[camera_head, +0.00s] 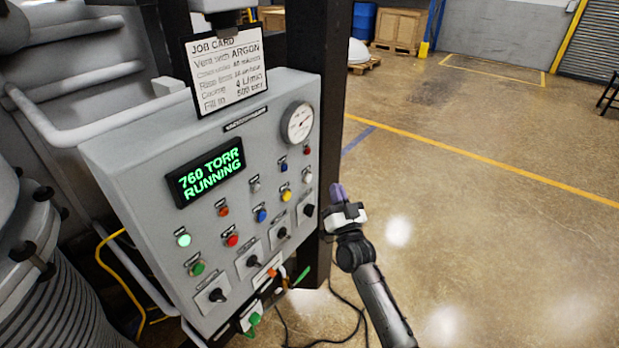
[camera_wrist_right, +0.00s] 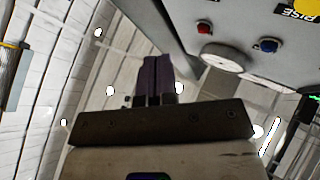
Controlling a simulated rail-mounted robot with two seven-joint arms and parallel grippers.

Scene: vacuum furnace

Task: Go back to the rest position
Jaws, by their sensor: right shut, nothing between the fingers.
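My right gripper (camera_head: 338,192) shows in the head view just right of the control panel (camera_head: 140,160), apart from its front face. Its purple fingers point up and are closed together with nothing between them. The right wrist view also shows the shut fingers (camera_wrist_right: 158,80), with part of the panel and a red button (camera_wrist_right: 204,27) at the upper right. In the head view the panel's display (camera_head: 206,172) reads "760 TORR RUNNING". A job card (camera_head: 225,70) hangs above the display. My left gripper is in neither view.
A dark post (camera_head: 318,50) stands behind the panel. A round gauge (camera_head: 298,122) and several buttons and switches cover the panel. A cable (camera_head: 335,338) lies on the floor below. The open floor (camera_head: 500,230) to the right is clear. Crates (camera_head: 398,28) stand far back.

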